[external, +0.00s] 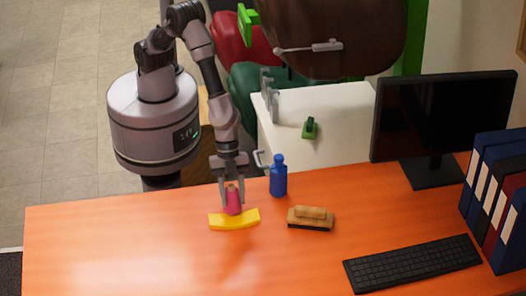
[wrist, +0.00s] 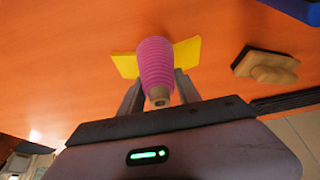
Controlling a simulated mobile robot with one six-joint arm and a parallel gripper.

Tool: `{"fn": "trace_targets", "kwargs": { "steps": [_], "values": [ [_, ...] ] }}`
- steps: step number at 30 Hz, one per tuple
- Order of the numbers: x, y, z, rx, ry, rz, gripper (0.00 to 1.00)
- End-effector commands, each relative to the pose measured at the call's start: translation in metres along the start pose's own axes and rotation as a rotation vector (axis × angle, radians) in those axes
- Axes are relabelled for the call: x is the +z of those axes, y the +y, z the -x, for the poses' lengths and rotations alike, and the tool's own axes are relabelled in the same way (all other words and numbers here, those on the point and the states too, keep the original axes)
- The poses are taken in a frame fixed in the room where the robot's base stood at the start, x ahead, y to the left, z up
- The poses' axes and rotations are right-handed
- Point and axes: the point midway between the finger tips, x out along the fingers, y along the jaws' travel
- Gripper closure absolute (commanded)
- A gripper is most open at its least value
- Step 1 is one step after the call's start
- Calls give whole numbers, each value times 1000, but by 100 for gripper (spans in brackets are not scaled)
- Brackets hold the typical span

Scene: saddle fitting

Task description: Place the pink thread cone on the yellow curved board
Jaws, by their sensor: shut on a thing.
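The pink thread cone (external: 233,203) is between the fingers of my gripper (external: 232,195), which is shut on it. In the wrist view the ribbed cone (wrist: 155,65) shows its narrow tan tip toward the camera, between the two fingers (wrist: 158,92). The yellow curved board (external: 234,220) lies on the orange table directly below the cone. In the wrist view the board (wrist: 186,52) shows on both sides of the cone, which hides its middle. I cannot tell whether the cone's base touches the board.
A blue bottle (external: 279,177) stands right of my gripper, and a tan brush (external: 311,218) lies right of the board. A black keyboard (external: 412,263), a monitor (external: 440,115) and binders (external: 498,190) occupy the right side. The table's left part (external: 110,245) is clear.

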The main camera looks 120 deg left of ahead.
Motion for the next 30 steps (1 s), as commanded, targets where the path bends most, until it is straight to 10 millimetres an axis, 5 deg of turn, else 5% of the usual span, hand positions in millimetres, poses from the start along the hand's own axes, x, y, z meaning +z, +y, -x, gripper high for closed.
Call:
{"fn": "trace_targets", "kwargs": {
  "steps": [6, 7, 10, 20, 30],
  "values": [
    [1, 0, -3, 0, 0, -1, 100],
    [1, 0, -2, 0, 0, -1, 56],
    [1, 0, -2, 0, 0, 0, 39],
    [0, 0, 2, 0, 0, 0, 39],
    [-3, 0, 91, -1, 2, -1, 39]
  ]
}}
